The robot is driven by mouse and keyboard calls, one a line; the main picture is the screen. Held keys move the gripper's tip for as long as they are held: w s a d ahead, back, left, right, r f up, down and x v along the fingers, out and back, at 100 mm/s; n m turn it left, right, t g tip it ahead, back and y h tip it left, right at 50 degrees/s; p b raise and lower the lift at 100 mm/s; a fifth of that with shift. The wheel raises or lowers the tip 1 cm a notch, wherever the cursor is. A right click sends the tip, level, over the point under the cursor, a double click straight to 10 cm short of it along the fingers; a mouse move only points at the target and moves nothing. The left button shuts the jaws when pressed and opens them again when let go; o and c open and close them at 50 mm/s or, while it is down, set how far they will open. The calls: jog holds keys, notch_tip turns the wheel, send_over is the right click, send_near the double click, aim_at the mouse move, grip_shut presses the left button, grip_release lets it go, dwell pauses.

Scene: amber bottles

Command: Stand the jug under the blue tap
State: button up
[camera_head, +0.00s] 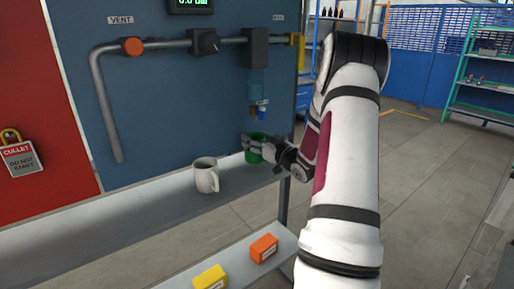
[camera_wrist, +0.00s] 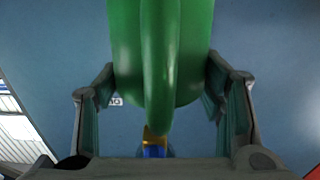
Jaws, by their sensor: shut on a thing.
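The green jug (camera_head: 254,156) is below the blue tap (camera_head: 262,111) at the right end of the shelf. My gripper (camera_head: 256,147) is shut on it from the right. In the wrist view the jug (camera_wrist: 190,45) fills the upper middle, its handle towards me, with the fingers of my gripper (camera_wrist: 160,88) on either side. The tap's blue part (camera_wrist: 154,151) and a brass part show below the handle there. My gripper hides part of the jug in the head view, and I cannot tell whether its base touches the shelf.
A white mug (camera_head: 206,178) stands on the grey shelf (camera_head: 130,222), left of the jug. A grey pipe with an orange knob (camera_head: 132,46) and a black valve (camera_head: 205,42) runs along the blue panel. Orange (camera_head: 264,248) and yellow (camera_head: 211,278) boxes sit on a lower shelf.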

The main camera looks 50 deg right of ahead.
aim_at(251, 157)
jog(key=shift+w+d, duration=0.1)
jog(key=shift+d, duration=0.15)
jog(key=shift+w+d+f, duration=0.1)
jog(key=shift+d+f, duration=0.05)
jog(key=shift+f, duration=1.65)
jog(key=shift+f, duration=0.15)
jog(key=o, duration=1.3)
